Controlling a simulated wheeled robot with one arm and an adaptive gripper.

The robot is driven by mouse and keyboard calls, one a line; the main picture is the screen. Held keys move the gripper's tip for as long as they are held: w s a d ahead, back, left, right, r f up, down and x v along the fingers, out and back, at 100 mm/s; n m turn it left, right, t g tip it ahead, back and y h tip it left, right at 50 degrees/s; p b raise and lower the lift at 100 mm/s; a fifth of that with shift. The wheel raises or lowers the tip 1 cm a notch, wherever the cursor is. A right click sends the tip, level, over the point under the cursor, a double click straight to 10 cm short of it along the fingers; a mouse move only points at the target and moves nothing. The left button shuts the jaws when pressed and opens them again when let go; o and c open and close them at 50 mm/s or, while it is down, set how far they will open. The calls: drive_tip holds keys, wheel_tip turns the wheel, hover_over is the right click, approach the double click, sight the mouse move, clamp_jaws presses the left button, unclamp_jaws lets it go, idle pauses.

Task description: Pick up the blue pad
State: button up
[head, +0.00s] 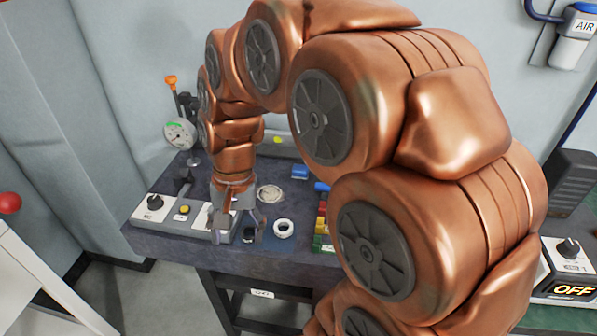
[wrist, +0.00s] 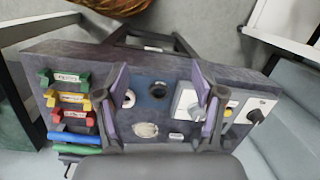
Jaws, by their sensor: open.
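A small blue block (head: 300,172), pad-like in shape, lies at the back of the dark workbench in the head view. I cannot make it out in the wrist view. I cannot tell for certain which of the two blue things is the pad. My gripper (head: 240,238) is open and empty, pointing down over the front of the bench. In the wrist view my gripper (wrist: 160,82) has its purple-lined fingers spread on either side of the dark-blue square.
A white ring (head: 283,228) and a round metallic disc (head: 270,193) lie near my gripper. Red, yellow and green holders (wrist: 70,98) stand at one end, beside blue and green cylinders (wrist: 62,137). Control boxes (head: 153,206) and a gauge (head: 180,134) occupy the left end.

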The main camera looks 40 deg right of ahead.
drive_tip(key=w+d+m+t+y, duration=0.1)
drive_tip(key=w+d+m, duration=0.5)
drive_tip(key=w+d, duration=0.15)
drive_tip(key=m+t, duration=0.3)
drive_tip(key=m, duration=1.2)
hover_over(301, 168)
drive_tip(key=s+d, duration=0.2)
drive_tip(key=f, duration=0.9)
drive_tip(key=shift+w+a, duration=0.15)
drive_tip(key=shift+w, duration=0.05)
drive_tip(key=shift+w+a+f+t, duration=0.1)
drive_tip(key=shift+a+f+t, duration=0.2)
drive_tip(key=shift+f, duration=0.2)
drive_tip(key=p+x, duration=0.1)
drive_tip(key=x, duration=0.3)
drive_tip(key=shift+f+p, duration=0.1)
drive_tip(key=shift+p, duration=0.2)
drive_tip(key=c, duration=1.2)
